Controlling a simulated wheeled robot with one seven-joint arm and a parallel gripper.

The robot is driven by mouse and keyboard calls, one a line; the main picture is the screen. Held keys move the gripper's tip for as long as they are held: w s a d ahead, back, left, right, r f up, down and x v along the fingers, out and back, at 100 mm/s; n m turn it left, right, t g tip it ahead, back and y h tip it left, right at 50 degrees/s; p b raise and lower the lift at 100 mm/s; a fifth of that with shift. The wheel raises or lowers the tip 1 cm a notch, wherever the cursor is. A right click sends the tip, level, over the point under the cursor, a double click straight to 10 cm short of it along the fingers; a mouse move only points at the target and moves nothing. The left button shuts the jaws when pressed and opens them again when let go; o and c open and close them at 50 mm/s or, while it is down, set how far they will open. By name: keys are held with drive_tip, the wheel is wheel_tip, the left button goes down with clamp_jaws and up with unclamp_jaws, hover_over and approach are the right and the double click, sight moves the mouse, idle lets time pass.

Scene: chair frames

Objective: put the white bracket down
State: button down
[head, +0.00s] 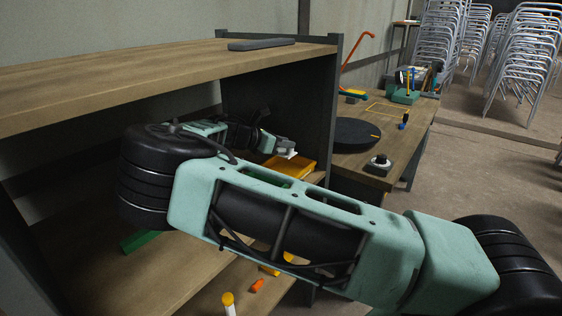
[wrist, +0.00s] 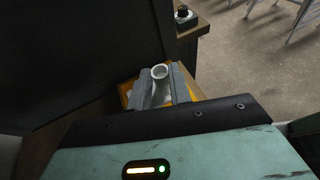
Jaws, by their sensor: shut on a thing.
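My gripper (wrist: 160,88) is shut on the white bracket (wrist: 160,72), whose rounded, ring-like end shows between the two grey fingers in the wrist view. In the head view, my gripper (head: 284,146) is inside the shelf unit, with a small white part of the bracket (head: 288,154) at its tip. A yellow tray (head: 302,164) lies just beyond and below it; its edge also shows around the fingers in the wrist view (wrist: 187,92). I cannot tell whether the bracket touches the tray. My arm hides much of the shelf.
The upper shelf board (head: 150,82) is above my arm, with a dark grey object (head: 262,44) on it. A dark side panel (wrist: 90,60) stands close by. Orange and yellow items (head: 257,286) lie on the lower shelf. A workbench (head: 410,125) with a black disc (head: 350,133) stands to the right.

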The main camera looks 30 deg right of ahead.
wheel_tip(320, 180, down, 8)
drive_tip(key=shift+r+p, duration=0.1)
drive_tip(key=shift+p, duration=0.2)
drive_tip(key=c, duration=1.3)
unclamp_jaws()
drive_tip(key=b+v, duration=0.1)
drive_tip(key=v, duration=1.1)
drive_tip(key=shift+s, duration=0.15)
